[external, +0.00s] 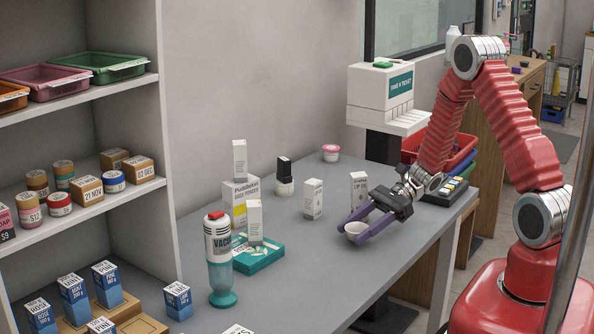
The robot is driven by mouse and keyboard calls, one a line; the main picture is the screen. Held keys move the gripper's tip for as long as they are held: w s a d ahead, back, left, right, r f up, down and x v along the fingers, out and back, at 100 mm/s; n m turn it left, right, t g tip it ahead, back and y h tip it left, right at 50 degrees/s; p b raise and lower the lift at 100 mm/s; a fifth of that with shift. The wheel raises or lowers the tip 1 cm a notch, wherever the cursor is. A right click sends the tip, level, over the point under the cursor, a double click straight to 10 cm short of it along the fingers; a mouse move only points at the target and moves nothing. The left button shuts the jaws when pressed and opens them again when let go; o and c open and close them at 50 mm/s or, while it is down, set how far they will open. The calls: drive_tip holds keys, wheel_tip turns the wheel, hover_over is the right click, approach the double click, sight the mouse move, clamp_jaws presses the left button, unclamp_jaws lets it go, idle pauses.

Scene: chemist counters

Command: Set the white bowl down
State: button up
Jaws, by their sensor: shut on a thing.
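The white bowl (355,231) is small and upright, between the fingers of my gripper (354,233) at the right part of the grey counter (310,278). The purple fingers are shut on the bowl from its two sides. The bowl is low over the counter; I cannot tell whether its base touches the surface. Part of its wall is hidden by the fingers.
Small white boxes (313,198) stand behind and left of the bowl, one (358,188) close behind my gripper. A teal and white bottle (220,262), a teal flat box (258,254) and a ticket machine (388,95) stand around. The counter in front of the bowl is clear.

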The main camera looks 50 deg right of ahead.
drive_tip(key=shift+f, duration=0.7)
drive_tip(key=shift+f, duration=0.1)
drive_tip(key=o, duration=1)
drive_tip(key=v, duration=1.2)
drive_tip(key=shift+s, duration=0.1)
